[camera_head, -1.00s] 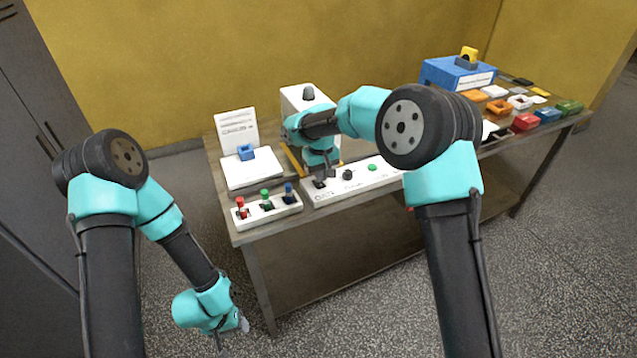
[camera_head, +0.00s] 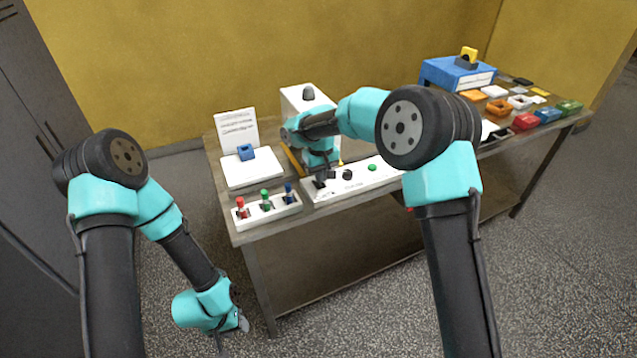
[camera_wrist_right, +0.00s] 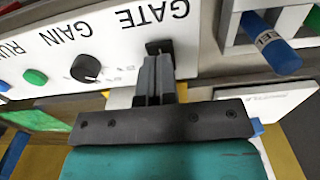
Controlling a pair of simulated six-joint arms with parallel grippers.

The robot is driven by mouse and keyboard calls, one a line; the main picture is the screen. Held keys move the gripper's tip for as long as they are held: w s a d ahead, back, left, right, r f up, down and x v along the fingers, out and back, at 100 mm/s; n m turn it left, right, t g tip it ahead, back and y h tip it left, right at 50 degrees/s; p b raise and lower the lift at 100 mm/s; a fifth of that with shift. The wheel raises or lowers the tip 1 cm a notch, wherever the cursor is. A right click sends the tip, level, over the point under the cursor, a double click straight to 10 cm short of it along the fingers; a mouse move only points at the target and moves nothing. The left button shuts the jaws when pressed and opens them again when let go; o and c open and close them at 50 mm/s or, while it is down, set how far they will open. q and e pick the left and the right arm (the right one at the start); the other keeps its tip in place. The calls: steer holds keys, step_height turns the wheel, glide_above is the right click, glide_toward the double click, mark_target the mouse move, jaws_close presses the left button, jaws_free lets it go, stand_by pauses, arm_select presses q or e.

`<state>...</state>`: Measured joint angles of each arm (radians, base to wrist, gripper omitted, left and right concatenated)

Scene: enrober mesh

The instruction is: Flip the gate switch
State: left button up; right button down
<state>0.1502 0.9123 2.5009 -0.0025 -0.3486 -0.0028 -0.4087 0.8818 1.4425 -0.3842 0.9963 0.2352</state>
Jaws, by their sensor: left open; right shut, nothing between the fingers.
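The gate switch (camera_wrist_right: 159,46) is a small black part on the white control panel (camera_head: 330,192), by the word GATE, which reads upside down in the right wrist view. My right gripper (camera_wrist_right: 158,62) is shut with nothing between its fingers. Its fingertips are at the switch and hide part of it, so I cannot tell whether they touch or which way the switch is set. In the head view the right gripper (camera_head: 321,180) is over the panel's left end. My left gripper (camera_head: 240,325) is open and empty, low in front of the table's left side.
A black gain knob (camera_wrist_right: 86,68) and a green button (camera_wrist_right: 35,77) are along the same panel. A white block with red, green and blue levers (camera_head: 266,211) stands left of the panel. A white machine (camera_head: 296,98) stands behind. Coloured blocks lie at the far right.

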mark_target(322, 186)
steer(key=shift+f, duration=1.15)
stand_by(0.8)
steer(key=shift+r, duration=0.1)
steer(key=shift+r, duration=3.45)
steer(key=shift+s+d, duration=0.2)
steer(key=shift+s, duration=0.05)
steer(key=s+d+f+m+y, duration=0.1)
steer(key=s+d+f, duration=0.3)
steer(key=s+f, duration=0.3)
steer(key=s+d+f+m+y, duration=0.1)
steer(key=s+d+f, duration=0.35)
steer(key=f, duration=0.45)
steer(key=s+d+f+m+y, duration=0.1)
steer(key=s+d+f+y, duration=0.1)
steer(key=s+d+f, duration=0.5)
steer(key=s+d+f+m, duration=0.1)
steer(key=s+d+f, duration=0.1)
steer(key=s+f, duration=0.2)
steer(key=s+d+f+m, duration=0.2)
steer(key=s+f, duration=0.3)
steer(key=s, duration=0.5)
steer(key=shift+s+m+t, duration=0.3)
steer(key=shift+s+t, duration=0.1)
